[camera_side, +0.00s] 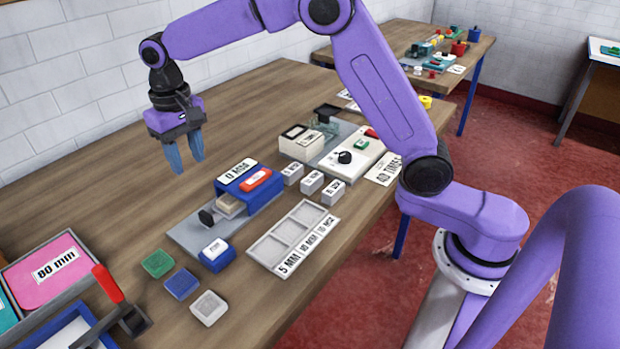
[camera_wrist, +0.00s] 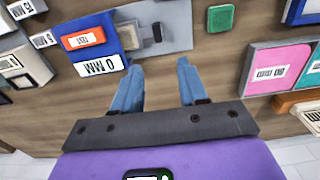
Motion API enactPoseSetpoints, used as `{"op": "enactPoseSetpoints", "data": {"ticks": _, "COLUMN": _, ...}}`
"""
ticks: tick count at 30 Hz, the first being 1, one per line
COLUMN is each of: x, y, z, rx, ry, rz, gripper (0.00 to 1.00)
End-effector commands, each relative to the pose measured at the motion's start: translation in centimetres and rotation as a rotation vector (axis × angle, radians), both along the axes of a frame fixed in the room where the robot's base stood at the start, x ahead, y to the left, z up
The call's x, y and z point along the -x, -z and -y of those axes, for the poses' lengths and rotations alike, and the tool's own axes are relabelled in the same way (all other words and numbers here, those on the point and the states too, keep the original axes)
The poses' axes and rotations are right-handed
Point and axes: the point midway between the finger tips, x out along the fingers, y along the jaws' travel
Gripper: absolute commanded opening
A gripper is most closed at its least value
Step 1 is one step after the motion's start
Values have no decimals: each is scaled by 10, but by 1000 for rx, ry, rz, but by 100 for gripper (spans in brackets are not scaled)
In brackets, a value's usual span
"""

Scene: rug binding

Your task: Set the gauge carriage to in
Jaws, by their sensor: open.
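The gauge (camera_side: 262,200) is a blue housing with a white "0 MM" label and an orange-red tag, on a grey base plate (camera_side: 188,230). What looks like its carriage (camera_side: 230,204), a tan-grey block with a black knob, sticks out of the housing's left side over the plate. In the wrist view the gauge (camera_wrist: 88,48) is at upper left, and the carriage (camera_wrist: 145,36) with its knob points right. My gripper (camera_side: 187,166) is open and empty, above the table behind the gauge, apart from it. In the wrist view its blue fingers (camera_wrist: 162,82) reach toward the plate.
Small green, blue and white blocks (camera_side: 158,263) lie in front of the plate. A white labelled tray (camera_side: 293,237) and several grey weights (camera_side: 311,183) are to its right. A red-handled lever (camera_side: 108,284) and pink box (camera_side: 50,268) are at lower left. Bare table lies behind the gauge.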

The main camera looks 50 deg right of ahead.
Motion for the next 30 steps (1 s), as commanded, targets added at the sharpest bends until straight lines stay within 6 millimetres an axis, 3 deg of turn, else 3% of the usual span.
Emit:
{"op": "enactPoseSetpoints", "data": {"ticks": 5, "x": 0, "y": -26, "z": -1, "rx": -2, "ry": -1, "rz": 4, "gripper": 43}}
{"op": "enactPoseSetpoints", "data": {"ticks": 30, "x": 102, "y": -30, "z": 5, "rx": -5, "ry": -335, "rz": 9, "gripper": 43}}
